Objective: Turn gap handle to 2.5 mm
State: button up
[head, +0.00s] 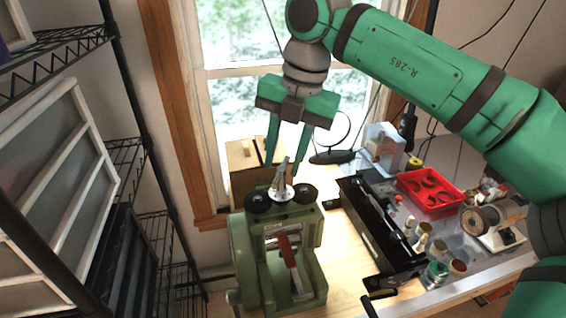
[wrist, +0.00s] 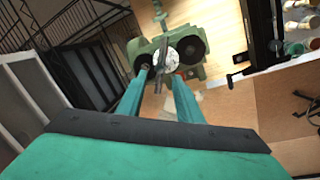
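The green rolling mill (head: 245,262) stands on the wooden bench in the head view. On its top are two black round knobs and, between them, a pale round dial (head: 283,194) with a grey metal gap handle (head: 280,177) rising from it. My gripper (head: 284,164) points down over the handle with its fingers apart. In the wrist view, the handle (wrist: 160,82) appears between the two fingertips (wrist: 160,78), in front of the dial (wrist: 165,60). I cannot tell whether a finger touches it. The dial's markings are too small to read.
A red-gripped lever (head: 287,254) is on the mill's front. To the right are a long black tool (head: 385,232), a red tray (head: 431,192) and several small jars. A cardboard box (head: 246,180) stands behind the mill; wire shelving (head: 150,225) is on the left.

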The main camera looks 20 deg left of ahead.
notch_tip(320, 180, up, 9)
jog(key=d, duration=0.2)
jog(key=shift+w, duration=0.1)
